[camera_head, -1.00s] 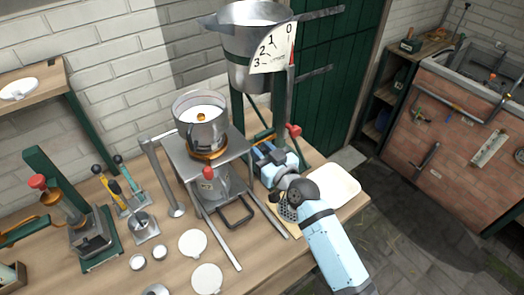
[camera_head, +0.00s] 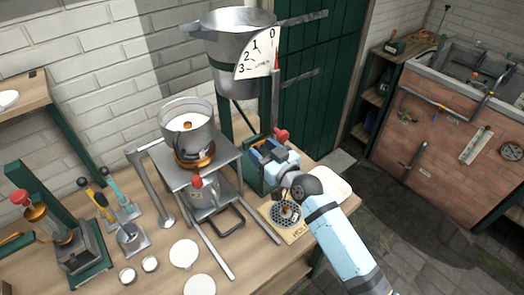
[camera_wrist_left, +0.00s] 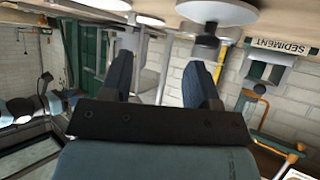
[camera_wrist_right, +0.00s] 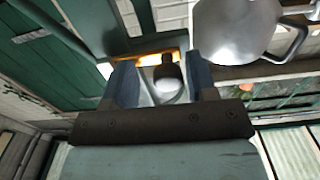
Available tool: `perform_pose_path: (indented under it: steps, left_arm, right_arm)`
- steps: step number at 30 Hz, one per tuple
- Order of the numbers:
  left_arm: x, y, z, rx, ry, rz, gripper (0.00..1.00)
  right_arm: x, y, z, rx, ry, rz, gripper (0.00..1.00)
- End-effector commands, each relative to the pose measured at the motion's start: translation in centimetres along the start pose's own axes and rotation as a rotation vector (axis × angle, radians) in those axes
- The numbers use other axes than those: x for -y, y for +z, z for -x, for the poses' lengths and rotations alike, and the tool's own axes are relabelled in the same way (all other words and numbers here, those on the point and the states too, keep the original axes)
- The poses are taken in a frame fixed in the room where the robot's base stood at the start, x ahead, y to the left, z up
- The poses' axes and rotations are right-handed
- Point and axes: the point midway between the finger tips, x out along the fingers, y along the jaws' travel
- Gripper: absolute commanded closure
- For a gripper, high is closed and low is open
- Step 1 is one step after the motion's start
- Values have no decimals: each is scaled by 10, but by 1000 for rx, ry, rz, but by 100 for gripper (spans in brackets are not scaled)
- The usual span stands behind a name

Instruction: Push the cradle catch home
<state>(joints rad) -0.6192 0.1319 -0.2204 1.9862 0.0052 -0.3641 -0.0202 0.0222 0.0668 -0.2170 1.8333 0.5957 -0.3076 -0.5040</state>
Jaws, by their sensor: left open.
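The large grey metal pail (camera_head: 228,50) with a white numbered dial (camera_head: 256,56) hangs at the back of the bench. A red-ended lever (camera_head: 281,135) shows below it; I cannot tell whether this is the cradle catch. My right gripper (camera_head: 268,157) is beside a dark green block (camera_head: 257,177), just below and left of the red end. In the right wrist view its fingers (camera_wrist_right: 163,84) stand apart, with a dark rounded knob (camera_wrist_right: 168,76) between them and gaps at the sides. My left gripper (camera_wrist_left: 160,85) is open and empty; it is outside the head view.
A metal stand (camera_head: 208,151) bearing a steel pot (camera_head: 187,136) stands left of the right gripper. A perforated disc (camera_head: 288,213) and white tray (camera_head: 331,184) lie near my right forearm. White lids (camera_head: 184,253) lie at the front. A brick sink (camera_head: 440,126) stands right.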

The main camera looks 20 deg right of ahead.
Motion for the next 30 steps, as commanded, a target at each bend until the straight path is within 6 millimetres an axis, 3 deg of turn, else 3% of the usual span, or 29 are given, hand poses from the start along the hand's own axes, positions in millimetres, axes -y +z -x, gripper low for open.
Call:
perform_pose_path:
  steps: [6, 10, 21, 30]
  left_arm:
    - [0, 0, 0, 0, 0, 0, 45]
    - [0, 3, -2, 0, 0, 0, 45]
    - [-3, 18, -11, 6, 8, 2, 45]
    - [-6, 22, -15, 6, 16, 1, 45]
  right_arm:
    - [1, 0, 2, 0, -1, -1, 48]
    - [1, 2, 14, 1, -1, -1, 48]
    - [0, 4, 96, 3, -1, 0, 48]
    - [-1, 2, 135, 1, 0, 0, 48]
